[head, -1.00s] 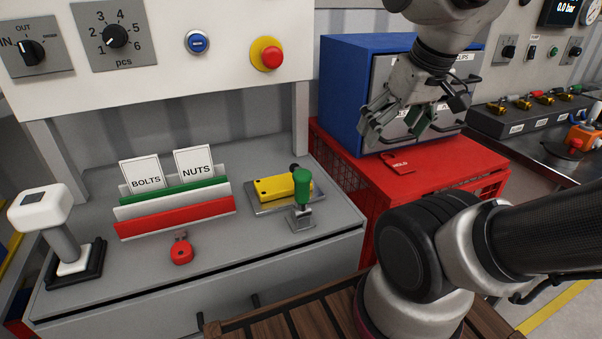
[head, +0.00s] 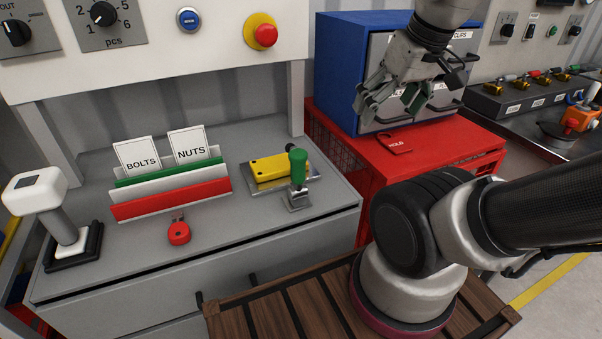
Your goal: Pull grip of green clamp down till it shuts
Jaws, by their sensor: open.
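The green clamp (head: 298,169) stands on the grey bench near its right front. Its green grip points upright above a small metal base (head: 297,201). The yellow block (head: 278,168) lies on a metal plate just behind the clamp. My gripper (head: 388,106) is open and empty. It hangs in front of the blue drawer cabinet, up and to the right of the clamp and well apart from it.
A red padlock (head: 179,231) and a card rack (head: 172,198) with BOLTS and NUTS cards are on the bench. A white-topped lever (head: 35,190) stands at the left. The red cabinet (head: 428,151) carries the blue cabinet (head: 336,70). Bench space before the clamp is clear.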

